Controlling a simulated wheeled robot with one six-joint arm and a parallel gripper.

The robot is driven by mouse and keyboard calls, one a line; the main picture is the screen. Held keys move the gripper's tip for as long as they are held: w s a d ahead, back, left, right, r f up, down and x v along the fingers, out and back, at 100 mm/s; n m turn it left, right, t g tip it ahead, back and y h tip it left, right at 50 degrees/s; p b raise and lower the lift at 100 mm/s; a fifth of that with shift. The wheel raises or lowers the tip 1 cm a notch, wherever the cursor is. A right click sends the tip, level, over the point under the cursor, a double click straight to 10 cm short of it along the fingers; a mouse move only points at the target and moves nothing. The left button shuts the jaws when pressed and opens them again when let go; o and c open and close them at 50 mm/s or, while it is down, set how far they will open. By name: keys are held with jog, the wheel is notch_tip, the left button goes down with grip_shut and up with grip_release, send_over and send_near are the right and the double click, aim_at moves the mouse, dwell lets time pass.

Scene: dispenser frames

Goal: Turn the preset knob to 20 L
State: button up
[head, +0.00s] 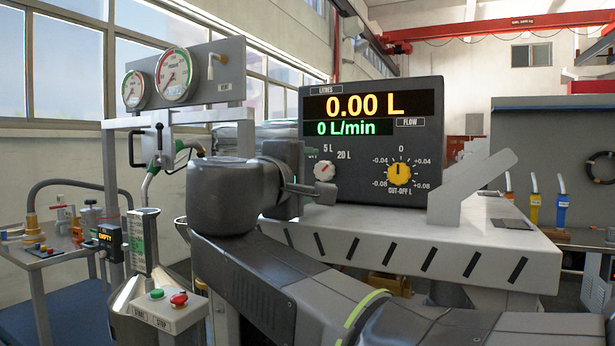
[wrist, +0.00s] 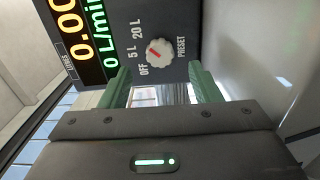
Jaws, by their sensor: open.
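The white preset knob (wrist: 159,51) is on the dark dispenser panel, with OFF, 5 L and 20 L marks around it. Its red pointer faces the marks, roughly toward 5 L; the exact angle is hard to tell. The knob also shows in the head view (head: 325,171), just right of my wrist. My gripper (wrist: 160,84) is open, its two green fingers reaching toward the panel on either side of the knob's line. The knob appears beyond the gap, and no contact shows. In the head view my arm mostly hides the gripper.
The display (head: 368,105) reads 0.00 L and 0 L/min. A yellow cut-off knob (head: 400,173) sits right of the preset knob. The white slotted counter (head: 420,250) lies below the panel. A stand with gauges (head: 173,75) and a hanging nozzle is at the left.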

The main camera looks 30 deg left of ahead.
aim_at(323, 171)
jog(key=s, duration=0.7)
jog(key=shift+s+d+p, duration=0.25)
jog(key=shift+d+p, duration=0.05)
jog(key=shift+d, duration=0.15)
jog(key=shift+w, duration=0.1)
jog(key=w, duration=0.4)
jog(key=w+a, duration=0.1)
jog(key=w, duration=0.4)
jog(key=w+b, duration=0.1)
jog(key=w, duration=0.3)
jog(key=shift+w+a, duration=0.3)
